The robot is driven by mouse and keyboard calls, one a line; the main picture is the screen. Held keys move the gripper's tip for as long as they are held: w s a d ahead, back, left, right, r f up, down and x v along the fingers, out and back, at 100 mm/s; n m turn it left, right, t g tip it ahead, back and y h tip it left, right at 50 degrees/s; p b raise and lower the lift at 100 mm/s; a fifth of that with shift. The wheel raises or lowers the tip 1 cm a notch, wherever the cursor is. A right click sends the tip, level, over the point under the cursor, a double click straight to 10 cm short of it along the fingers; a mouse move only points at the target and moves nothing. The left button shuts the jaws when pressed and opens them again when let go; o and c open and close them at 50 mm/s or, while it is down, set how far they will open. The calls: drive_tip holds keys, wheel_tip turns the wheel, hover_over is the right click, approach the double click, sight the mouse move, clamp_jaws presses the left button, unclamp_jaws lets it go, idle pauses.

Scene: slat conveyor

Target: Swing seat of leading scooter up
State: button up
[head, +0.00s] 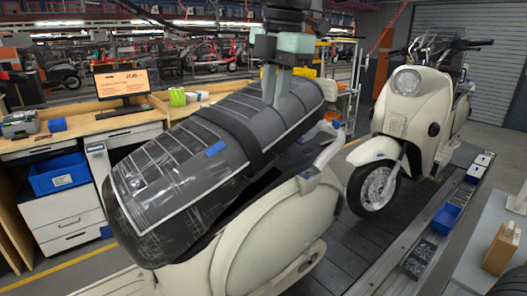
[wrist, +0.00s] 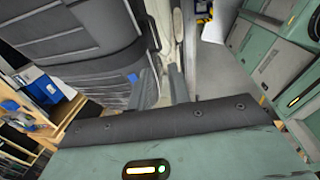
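The near cream scooter (head: 265,235) stands on the conveyor with its long dark grey seat (head: 225,125) on top. The seat's near end is wrapped in clear plastic, and a blue tag (head: 215,148) is on its side. A dark gap shows between the seat's lower edge and the body; I cannot tell whether the seat is raised. My gripper (head: 276,104) points down at the seat's far part in the head view. In the wrist view my gripper (wrist: 163,72) has its fingers a little apart beside the seat (wrist: 75,35). Contact is unclear.
A second cream scooter (head: 415,110) stands behind on the slatted conveyor (head: 345,245). A workbench (head: 170,112) with a monitor (head: 121,82) is at the left. A cardboard box (head: 500,250) sits at the right.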

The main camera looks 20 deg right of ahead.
drive_tip(key=p, duration=0.3)
approach(266, 168)
drive_tip(key=f, duration=0.6)
drive_tip(key=w+f, duration=0.1)
drive_tip(key=f, duration=0.2)
drive_tip(key=shift+a, duration=0.25)
clamp_jaws()
